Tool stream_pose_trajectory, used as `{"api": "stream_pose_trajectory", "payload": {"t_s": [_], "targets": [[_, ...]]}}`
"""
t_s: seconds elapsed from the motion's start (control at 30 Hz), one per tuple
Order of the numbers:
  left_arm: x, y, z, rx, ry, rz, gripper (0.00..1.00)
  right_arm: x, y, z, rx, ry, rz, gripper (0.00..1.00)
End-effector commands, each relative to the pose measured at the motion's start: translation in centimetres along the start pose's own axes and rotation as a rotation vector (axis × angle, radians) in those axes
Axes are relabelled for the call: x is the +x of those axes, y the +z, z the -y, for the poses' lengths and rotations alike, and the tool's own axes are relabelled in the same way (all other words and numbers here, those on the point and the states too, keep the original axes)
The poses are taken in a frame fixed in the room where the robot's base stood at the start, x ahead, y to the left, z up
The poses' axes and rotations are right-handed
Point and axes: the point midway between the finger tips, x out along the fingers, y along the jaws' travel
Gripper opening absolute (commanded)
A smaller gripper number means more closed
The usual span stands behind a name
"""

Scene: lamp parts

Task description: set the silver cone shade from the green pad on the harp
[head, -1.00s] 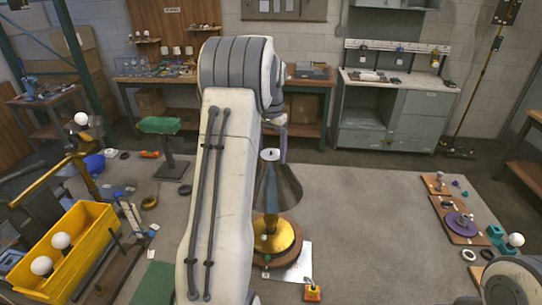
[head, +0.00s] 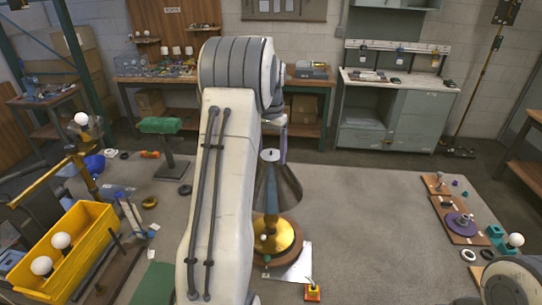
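The silver cone shade (head: 278,190) stands upright, wide end down, over the brass lamp base (head: 274,238) on its round wooden foot. The harp is hidden, so I cannot tell whether the shade rests on it. My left arm comes down across the middle of the head view. Part of my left gripper (head: 281,138) shows just above the shade's top; its fingertips are mostly hidden, and I cannot tell if it grips the shade. The green pad (head: 153,284) lies at the lower left, its visible part bare. My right gripper is out of view.
A yellow crate (head: 82,262) with white bulbs stands at the left. A white sheet (head: 297,264) and a small yellow-orange block (head: 312,293) lie beside the lamp. Wooden boards with parts (head: 447,208) lie at the right. The floor right of the lamp is clear.

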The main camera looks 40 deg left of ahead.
Motion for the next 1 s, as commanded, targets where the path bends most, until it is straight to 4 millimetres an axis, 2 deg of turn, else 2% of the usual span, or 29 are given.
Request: {"api": "stream_pose_trajectory", "payload": {"t_s": [0.03, 0.07, 0.33, 0.43, 0.57, 0.8, 1.0], "targets": [[-0.1, 0.0, 0.0, 0.000, 0.000, -0.001, 0.89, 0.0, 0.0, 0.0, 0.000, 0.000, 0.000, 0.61], [-0.1, 0.0, 0.0, 0.000, 0.000, -0.001, 1.00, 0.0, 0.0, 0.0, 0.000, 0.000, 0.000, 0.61], [0.1, 0.0, 0.0, 0.000, 0.000, 0.001, 1.00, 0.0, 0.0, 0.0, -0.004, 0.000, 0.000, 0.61], [-0.6, -0.1, 0.0, 0.000, -0.001, -0.002, 1.00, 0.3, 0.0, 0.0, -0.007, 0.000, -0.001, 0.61], [-2.6, -0.1, 0.0, 0.000, -0.002, -0.006, 1.00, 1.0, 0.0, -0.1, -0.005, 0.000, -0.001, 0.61], [-7.6, -0.1, 0.0, 0.000, -0.002, -0.005, 1.00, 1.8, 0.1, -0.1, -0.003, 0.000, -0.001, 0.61], [-10.0, -0.1, 0.0, 0.000, -0.001, -0.002, 1.00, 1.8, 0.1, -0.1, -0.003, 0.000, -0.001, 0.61]]}}
